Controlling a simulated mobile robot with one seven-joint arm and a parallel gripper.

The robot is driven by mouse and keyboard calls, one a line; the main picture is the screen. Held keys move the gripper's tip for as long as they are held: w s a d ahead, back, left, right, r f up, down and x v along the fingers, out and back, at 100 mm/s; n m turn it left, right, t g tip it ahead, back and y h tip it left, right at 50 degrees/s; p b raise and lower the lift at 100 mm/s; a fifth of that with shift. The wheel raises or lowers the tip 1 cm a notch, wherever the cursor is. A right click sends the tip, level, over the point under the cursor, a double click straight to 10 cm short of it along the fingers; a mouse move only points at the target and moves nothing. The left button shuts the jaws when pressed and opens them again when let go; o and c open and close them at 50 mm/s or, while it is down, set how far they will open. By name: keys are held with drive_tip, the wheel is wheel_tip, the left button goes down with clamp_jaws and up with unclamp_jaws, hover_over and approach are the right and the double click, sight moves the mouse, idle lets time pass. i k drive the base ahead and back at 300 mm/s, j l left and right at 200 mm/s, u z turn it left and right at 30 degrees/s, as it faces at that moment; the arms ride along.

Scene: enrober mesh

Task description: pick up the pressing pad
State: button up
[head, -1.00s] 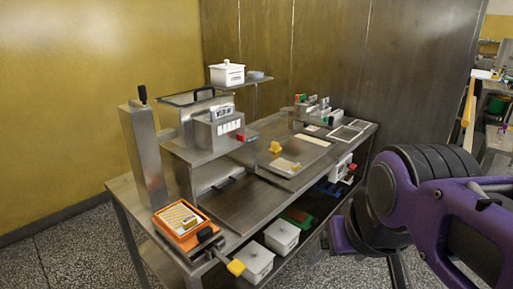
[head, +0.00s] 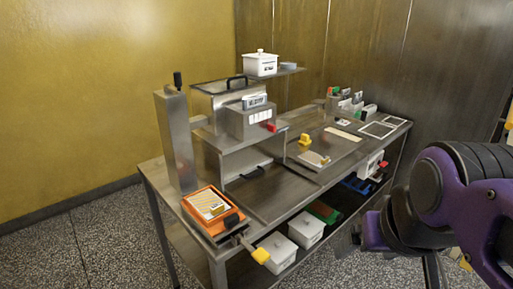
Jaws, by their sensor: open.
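I cannot tell for sure which item is the pressing pad. A small yellow block-like piece (head: 305,139) stands upright on the flat steel plate at the middle of the bench. Just in front of it lies a pale flat piece (head: 314,158) with a yellow part at its edge. Both are small in the head view, and nothing is touching them. My purple and black arm is folded at the right, well apart from the bench top. My gripper's fingertips cannot be made out in this view.
The steel bench (head: 205,256) carries an upright column (head: 175,140), a stepped machine (head: 248,122) and an orange scale-like device (head: 213,209). White lidded tubs (head: 306,229) sit on the lower shelf. Floor in front is clear.

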sight(306, 140)
drive_tip(key=u, duration=0.4)
drive_tip(key=i+l+u, duration=0.15)
drive_tip(key=l+u, duration=0.2)
drive_tip(key=i+l+u, duration=0.15)
drive_tip(key=l+u, duration=0.2)
drive_tip(key=i+l+u, duration=0.15)
drive_tip(key=l, duration=0.25)
drive_tip(key=l+u, duration=0.15)
drive_tip(key=l, duration=0.25)
drive_tip(key=i+l+u, duration=0.15)
drive_tip(key=l, duration=1.55)
drive_tip(key=l+u, duration=0.15)
drive_tip(key=l, duration=1.55)
drive_tip(key=i, duration=0.05)
